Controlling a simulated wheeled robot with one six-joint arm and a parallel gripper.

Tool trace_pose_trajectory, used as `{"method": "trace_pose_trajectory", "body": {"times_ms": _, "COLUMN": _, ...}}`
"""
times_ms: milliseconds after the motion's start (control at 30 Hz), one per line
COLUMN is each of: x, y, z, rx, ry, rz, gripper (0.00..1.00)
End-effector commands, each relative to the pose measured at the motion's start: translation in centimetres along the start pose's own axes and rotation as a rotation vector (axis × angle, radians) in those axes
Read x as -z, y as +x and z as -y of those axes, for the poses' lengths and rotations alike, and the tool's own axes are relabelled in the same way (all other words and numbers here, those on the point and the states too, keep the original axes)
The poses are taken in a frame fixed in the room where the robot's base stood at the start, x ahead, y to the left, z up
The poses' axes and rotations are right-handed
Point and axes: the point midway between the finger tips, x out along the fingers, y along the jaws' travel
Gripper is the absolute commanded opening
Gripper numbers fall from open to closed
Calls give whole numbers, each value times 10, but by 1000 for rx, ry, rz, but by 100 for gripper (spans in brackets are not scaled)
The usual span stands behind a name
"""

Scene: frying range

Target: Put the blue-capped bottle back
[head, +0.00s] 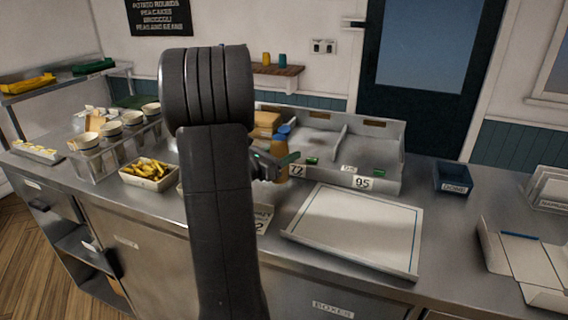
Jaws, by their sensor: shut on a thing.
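The blue-capped bottle (282,171) has an orange-brown body and stands out at mid-picture, just right of my dark arm. My gripper (279,161) is shut on its body, below the cap. The bottle looks upright, in front of the left part of a grey divided bin. Its base is near the bin's front edge; I cannot tell whether it touches anything. A small wooden wall shelf (290,71) behind holds a yellow bottle (266,59) and a teal bottle (282,60).
The divided bin (385,150) has number cards on its front. A white tray (350,230) lies in front of it. A dark blue box (452,177) stands right. Left are a fries tray (149,174) and bowls (110,130). My arm hides part of the counter.

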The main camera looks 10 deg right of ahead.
Motion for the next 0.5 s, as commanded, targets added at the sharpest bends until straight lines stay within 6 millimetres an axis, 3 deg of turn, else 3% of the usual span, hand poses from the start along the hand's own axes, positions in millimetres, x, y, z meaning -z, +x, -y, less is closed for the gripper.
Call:
{"method": "trace_pose_trajectory", "body": {"times_ms": 167, "x": 26, "y": 0, "z": 0, "rx": 1, "ry": -4, "rz": -2, "gripper": 11}}
{"method": "trace_pose_trajectory", "body": {"times_ms": 500, "x": 30, "y": 0, "z": 0, "rx": 0, "ry": 0, "rz": 0, "gripper": 11}}
